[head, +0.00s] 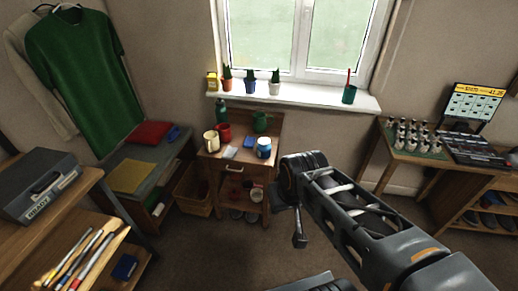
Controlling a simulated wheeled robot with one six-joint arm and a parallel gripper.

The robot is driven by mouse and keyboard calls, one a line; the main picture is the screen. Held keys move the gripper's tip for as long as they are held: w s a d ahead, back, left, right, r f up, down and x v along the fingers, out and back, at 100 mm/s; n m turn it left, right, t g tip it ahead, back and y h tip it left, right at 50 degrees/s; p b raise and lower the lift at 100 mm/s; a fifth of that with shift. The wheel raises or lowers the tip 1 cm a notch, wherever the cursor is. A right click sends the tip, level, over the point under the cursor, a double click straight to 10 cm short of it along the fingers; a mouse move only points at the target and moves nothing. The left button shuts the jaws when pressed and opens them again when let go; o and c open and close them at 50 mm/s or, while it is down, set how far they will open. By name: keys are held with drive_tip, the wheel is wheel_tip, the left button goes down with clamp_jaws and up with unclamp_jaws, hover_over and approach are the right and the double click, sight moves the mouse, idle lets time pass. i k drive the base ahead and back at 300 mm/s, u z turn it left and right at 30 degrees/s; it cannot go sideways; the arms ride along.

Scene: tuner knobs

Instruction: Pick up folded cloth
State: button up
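A small pale, flat square (230,152) lies on the top of the small wooden table (211,160) under the window; it may be a folded cloth, but it is too small to be sure. A flat yellow piece (131,177), cloth-like, lies on the dark bench at left. My arm reaches in from the lower right, and its end, my gripper (299,240), hangs downward in front of and to the right of the small table, apart from both pieces. The fingers are too small and dark to tell open from shut.
Mugs, including a cream mug (211,141) and a blue-and-white one (264,147), crowd the small table. A red cushion (149,133) lies on the bench. Potted plants line the windowsill (310,99). A shelf with a grey case (40,190) stands at left. The floor (215,255) before the table is clear.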

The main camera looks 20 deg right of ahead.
sight(249, 142)
drive_tip(key=z, duration=0.5)
drive_tip(key=i, duration=1.7)
drive_tip(key=u, duration=1.2)
